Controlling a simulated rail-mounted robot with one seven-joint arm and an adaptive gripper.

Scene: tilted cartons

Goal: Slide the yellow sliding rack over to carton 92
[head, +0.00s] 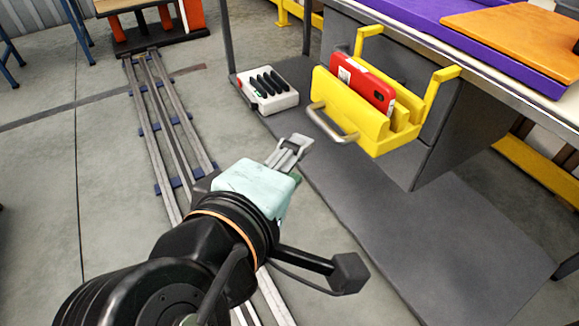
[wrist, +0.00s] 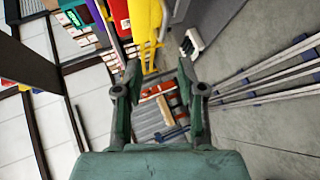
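The yellow sliding rack (head: 352,112) hangs on the side of the grey bench in the head view. It has a metal bar handle (head: 331,124) on its front and holds an upright red phone-like object (head: 362,85). My gripper (head: 293,143) is to the left of the handle and slightly lower in the picture, apart from it. In the wrist view the two fingers (wrist: 160,70) are spread with nothing held between them. The yellow rack (wrist: 147,20) shows there at the top, beyond the fingers. I cannot make out a carton numbered 92.
A white charger-like box with black slots (head: 268,88) lies on the grey lower shelf (head: 420,230) left of the rack. Floor rails (head: 160,120) run along the left. A purple mat (head: 470,35) and an orange board (head: 515,35) cover the bench top. Floor beside the rails is clear.

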